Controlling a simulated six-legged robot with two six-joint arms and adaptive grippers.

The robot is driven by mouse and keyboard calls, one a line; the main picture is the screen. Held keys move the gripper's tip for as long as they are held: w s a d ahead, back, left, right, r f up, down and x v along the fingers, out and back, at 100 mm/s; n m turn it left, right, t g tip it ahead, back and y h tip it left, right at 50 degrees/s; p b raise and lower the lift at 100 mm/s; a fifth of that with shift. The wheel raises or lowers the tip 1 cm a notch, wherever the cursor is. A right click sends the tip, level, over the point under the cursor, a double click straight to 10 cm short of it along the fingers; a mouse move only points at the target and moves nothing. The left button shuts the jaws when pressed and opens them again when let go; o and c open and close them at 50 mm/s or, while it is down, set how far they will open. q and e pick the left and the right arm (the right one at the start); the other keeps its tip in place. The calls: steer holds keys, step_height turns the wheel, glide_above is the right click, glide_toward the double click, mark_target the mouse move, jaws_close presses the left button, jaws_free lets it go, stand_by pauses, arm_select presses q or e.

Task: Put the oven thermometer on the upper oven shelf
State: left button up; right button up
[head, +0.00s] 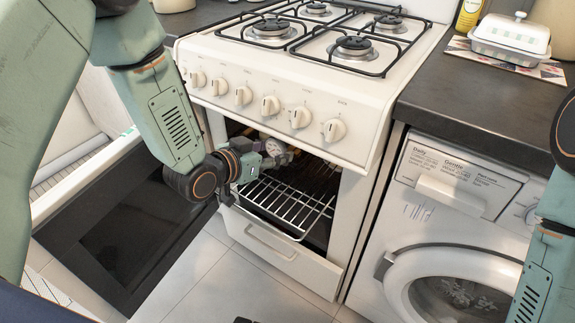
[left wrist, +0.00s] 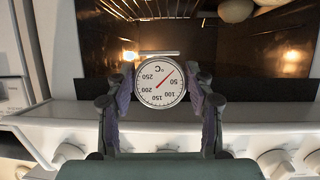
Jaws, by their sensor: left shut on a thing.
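The oven thermometer (left wrist: 160,82), a round white dial with a red needle, is held between the fingers of my left gripper (left wrist: 160,100). The dial appears upside down in the left wrist view. In the head view the left gripper (head: 268,158) is shut on the thermometer (head: 274,147) at the oven opening, below the knob panel. A wire oven shelf (head: 285,203) is in the oven, below the gripper; its bars also show in the left wrist view (left wrist: 150,8). I cannot tell whether this is the upper shelf. My right gripper is out of view.
The oven door (head: 125,225) stands open at the left. The knob panel (head: 262,103) overhangs the opening. Pale rounded objects (left wrist: 236,10) lie inside the oven, in the left wrist view. A washer (head: 450,225) stands right of the oven.

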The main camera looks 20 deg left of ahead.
arm_select(q)
steer(key=shift+w+f, duration=0.15)
steer(key=shift+f, duration=0.15)
steer(key=b, duration=0.3)
glide_above(274, 191)
step_height(274, 191, down, 6)
steer(key=shift+w+d+r, duration=0.1)
steer(key=shift+w+r, duration=0.05)
steer(key=shift+f, duration=0.35)
step_height(274, 191, down, 3)
steer(key=shift+f+b, duration=0.15)
steer(key=shift+b, duration=0.7)
steer(key=shift+f, duration=0.1)
